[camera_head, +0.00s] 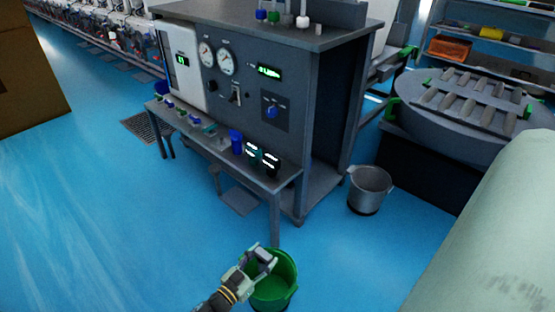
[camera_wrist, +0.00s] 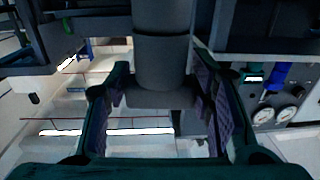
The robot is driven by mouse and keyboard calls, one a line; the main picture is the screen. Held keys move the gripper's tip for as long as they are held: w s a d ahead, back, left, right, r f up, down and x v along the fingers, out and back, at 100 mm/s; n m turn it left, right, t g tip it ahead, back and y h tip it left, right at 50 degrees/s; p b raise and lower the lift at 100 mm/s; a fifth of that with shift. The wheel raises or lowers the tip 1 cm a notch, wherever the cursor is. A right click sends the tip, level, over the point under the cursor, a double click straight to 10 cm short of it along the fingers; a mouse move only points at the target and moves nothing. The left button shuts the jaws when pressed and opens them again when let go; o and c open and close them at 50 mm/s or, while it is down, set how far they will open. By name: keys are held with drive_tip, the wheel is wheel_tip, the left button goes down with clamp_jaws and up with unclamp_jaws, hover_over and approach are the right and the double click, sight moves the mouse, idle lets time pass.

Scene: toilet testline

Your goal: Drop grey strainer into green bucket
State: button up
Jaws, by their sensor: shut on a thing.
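The green bucket (camera_head: 284,290) stands on the blue floor at the bottom of the head view. My gripper (camera_head: 260,258) is over the bucket's left and middle part, its fingers shut on a small grey piece, which I take to be the grey strainer (camera_head: 265,255). In the wrist view the grey cylindrical strainer (camera_wrist: 162,62) shows between the two fingers of my gripper (camera_wrist: 158,105). Its far end is cut off by the top of the wrist view. My gripper hides part of the bucket's rim and inside. The height above the bucket is hard to tell.
A narrow bench (camera_head: 215,150) with several small items stands before a grey gauge cabinet (camera_head: 240,95) behind the bucket. A grey bucket (camera_head: 370,188) stands to the right. A pale rounded object (camera_head: 490,235) fills the lower right.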

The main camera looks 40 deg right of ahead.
drive_tip(key=shift+s+d+f+m+g, duration=0.15)
drive_tip(key=shift+s+d+g, duration=0.1)
drive_tip(key=shift+d, duration=0.25)
drive_tip(key=shift+s+d+f+m+g, duration=0.15)
drive_tip(key=shift+d+g, duration=0.1)
drive_tip(key=shift+d, duration=0.25)
drive_tip(key=shift+d+b, duration=0.1)
drive_tip(key=shift+b, duration=0.3)
wheel_tip(320, 180, down, 6)
drive_tip(key=b, duration=0.4)
drive_tip(key=shift+r, duration=0.2)
drive_tip(key=o, duration=1.3)
